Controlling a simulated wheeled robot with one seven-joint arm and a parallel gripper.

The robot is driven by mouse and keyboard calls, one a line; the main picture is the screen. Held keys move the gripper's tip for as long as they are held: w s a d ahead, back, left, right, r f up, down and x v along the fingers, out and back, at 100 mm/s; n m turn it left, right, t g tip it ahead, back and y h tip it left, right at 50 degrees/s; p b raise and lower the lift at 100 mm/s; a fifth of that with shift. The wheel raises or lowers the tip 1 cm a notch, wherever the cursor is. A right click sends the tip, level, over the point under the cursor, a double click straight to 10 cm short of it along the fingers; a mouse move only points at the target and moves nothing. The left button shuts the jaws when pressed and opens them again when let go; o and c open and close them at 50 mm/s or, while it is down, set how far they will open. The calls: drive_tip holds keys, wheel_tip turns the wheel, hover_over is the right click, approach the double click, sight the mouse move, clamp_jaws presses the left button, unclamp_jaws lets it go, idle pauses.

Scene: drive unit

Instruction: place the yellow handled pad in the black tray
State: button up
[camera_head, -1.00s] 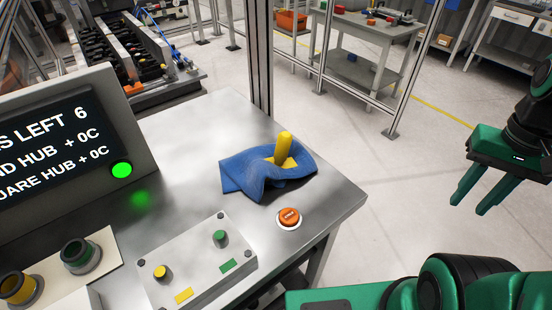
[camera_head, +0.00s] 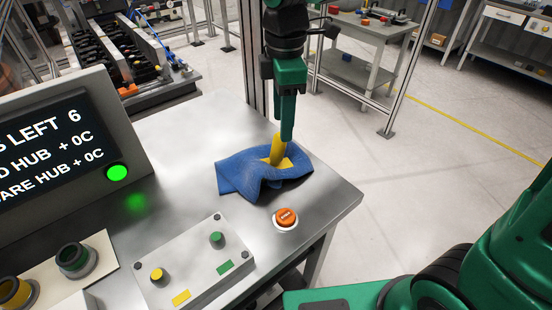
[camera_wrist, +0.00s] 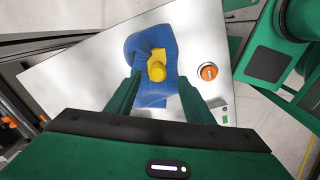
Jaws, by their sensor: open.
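The yellow handled pad (camera_head: 278,153) lies on a crumpled blue cloth (camera_head: 240,172) near the right corner of the metal table, its handle pointing up. It also shows in the wrist view (camera_wrist: 157,70), ahead of the fingers. My gripper (camera_head: 287,138) points down just above and beside the handle in the head view. In the wrist view its two green fingers (camera_wrist: 160,92) are spread apart with nothing held between them. I cannot tell whether a finger touches the handle. I cannot make out a black tray for certain in these views.
An orange button (camera_head: 286,217) sits at the table's right edge. A control box (camera_head: 190,270) with a yellow and a green knob stands in front. A screen (camera_head: 65,130) stands at the left. A machine with black slots (camera_head: 100,55) is behind the table.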

sight(278, 151)
drive_tip(key=f, duration=0.4)
drive_tip(key=shift+w+a+f, duration=0.1)
drive_tip(key=shift+a+f, duration=0.1)
drive_tip(key=shift+a, duration=0.2)
drive_tip(key=shift+w+f, duration=0.2)
drive_tip(key=shift+f, duration=1.4)
drive_tip(key=shift+w+f, duration=0.15)
drive_tip(key=shift+f, duration=1.45)
drive_tip(key=shift+c, duration=0.2)
clamp_jaws()
drive_tip(key=shift+r, duration=0.15)
